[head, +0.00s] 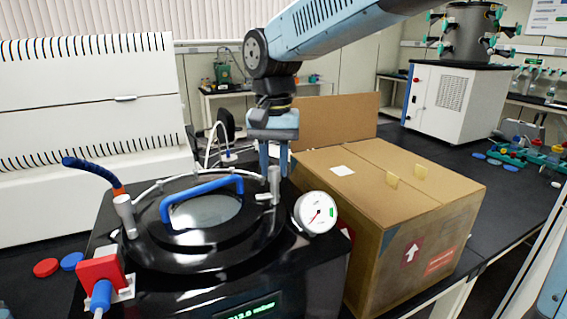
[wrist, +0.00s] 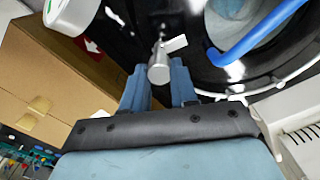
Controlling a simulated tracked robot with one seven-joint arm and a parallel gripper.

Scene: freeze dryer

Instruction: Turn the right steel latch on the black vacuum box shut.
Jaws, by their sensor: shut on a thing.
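The black vacuum box (head: 200,262) stands on the bench in the head view, its round lid carrying a blue handle (head: 185,192). The right steel latch (head: 273,184) is a short upright cylinder at the lid's right edge, with a small tab pointing left over the rim. The left steel latch (head: 126,215) stands at the opposite edge. My gripper (head: 274,168) comes down from above and is shut on the right latch. In the wrist view, the latch (wrist: 159,68) sits between the two blue fingers of my gripper (wrist: 160,88); their contact faces are partly hidden.
A white dial gauge (head: 315,213) is close to the right of the latch. A cardboard box (head: 400,200) stands just beyond it. A red block with a blue plug (head: 100,272) is at the box's front left. A pale vented cabinet (head: 90,120) is behind left.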

